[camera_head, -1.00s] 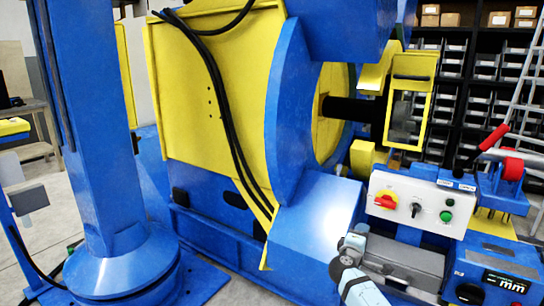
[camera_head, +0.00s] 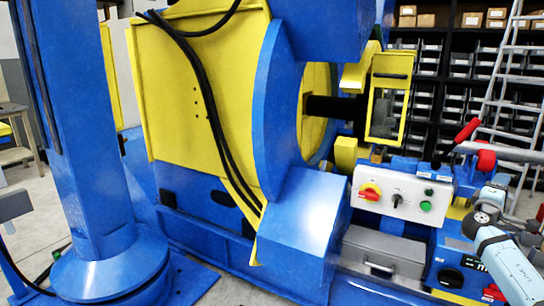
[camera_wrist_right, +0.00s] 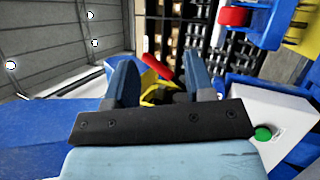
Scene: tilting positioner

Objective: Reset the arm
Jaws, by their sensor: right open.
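A lever with a red grip (camera_head: 467,130) and a grey bar (camera_head: 505,152) sits above the control box at the right of the head view. A red round part (camera_head: 487,160) is beside it. My right gripper (camera_head: 494,188) is just below and to the right of this lever in the head view. In the right wrist view my right gripper (camera_wrist_right: 165,80) is open, with two blue fingers apart. The red grip (camera_wrist_right: 158,68) shows beyond and between the fingers, with no clear contact. My left gripper is out of view.
A white control box (camera_head: 402,195) with a red-yellow switch and green button is left of my right arm. A grey case (camera_head: 382,252) lies below it. The large blue and yellow positioner (camera_head: 205,100) fills the middle. Shelves with bins (camera_head: 435,65) and a ladder stand behind.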

